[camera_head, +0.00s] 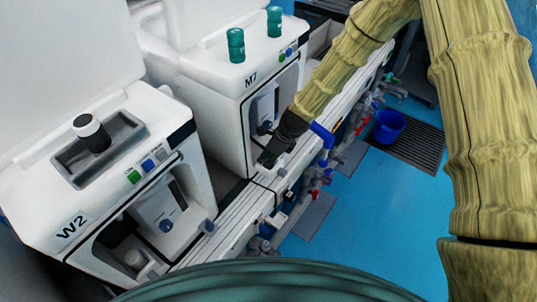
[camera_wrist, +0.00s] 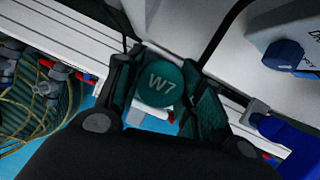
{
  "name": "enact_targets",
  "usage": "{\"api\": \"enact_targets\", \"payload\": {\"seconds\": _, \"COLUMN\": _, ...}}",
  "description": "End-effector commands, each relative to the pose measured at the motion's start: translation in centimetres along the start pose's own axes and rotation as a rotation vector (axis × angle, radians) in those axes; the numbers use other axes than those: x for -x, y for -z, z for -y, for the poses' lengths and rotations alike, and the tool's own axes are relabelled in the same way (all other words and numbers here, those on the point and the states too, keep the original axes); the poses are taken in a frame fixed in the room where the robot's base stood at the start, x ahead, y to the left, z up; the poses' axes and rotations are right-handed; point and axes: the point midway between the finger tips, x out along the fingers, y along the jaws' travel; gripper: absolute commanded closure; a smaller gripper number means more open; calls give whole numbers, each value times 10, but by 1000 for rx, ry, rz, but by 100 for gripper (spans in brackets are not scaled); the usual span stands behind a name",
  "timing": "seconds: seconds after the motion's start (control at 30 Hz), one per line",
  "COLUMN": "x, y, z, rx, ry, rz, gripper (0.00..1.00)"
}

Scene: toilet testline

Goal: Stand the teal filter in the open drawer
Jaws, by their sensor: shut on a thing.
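My gripper (camera_head: 268,157) is in front of the bay of the white machine marked M7. In the wrist view, its two dark fingers are closed on the sides of a teal filter (camera_wrist: 160,84) with a round face marked W7. In the head view I cannot make out the held filter. Two other teal cylinders, one at the front (camera_head: 236,45) and one behind (camera_head: 274,21), stand upright on top of the M7 machine (camera_head: 222,95). I cannot clearly tell which part is the open drawer.
The W2 machine (camera_head: 40,200) stands to the left, with a black-and-white cylinder (camera_head: 91,133) in its top recess. Pipes with a blue elbow (camera_head: 322,134) and red valves run along the bench front. A blue bucket (camera_head: 390,125) is on the floor grating. Blue floor is clear.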

Motion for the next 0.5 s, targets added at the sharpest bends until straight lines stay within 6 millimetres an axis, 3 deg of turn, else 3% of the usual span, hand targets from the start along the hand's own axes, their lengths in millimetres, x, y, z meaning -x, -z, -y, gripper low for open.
{"api": "enact_targets", "payload": {"seconds": 0.4, "x": -5, "y": 2, "z": 0, "rx": 0, "ry": 1, "rz": 1, "gripper": 87}}
{"api": "enact_targets", "payload": {"seconds": 0.43, "x": -5, "y": 2, "z": 0, "rx": 1, "ry": 1, "rz": 1, "gripper": 60}}
{"api": "enact_targets", "payload": {"seconds": 0.5, "x": -5, "y": 2, "z": 0, "rx": 1, "ry": 1, "rz": 1, "gripper": 48}}
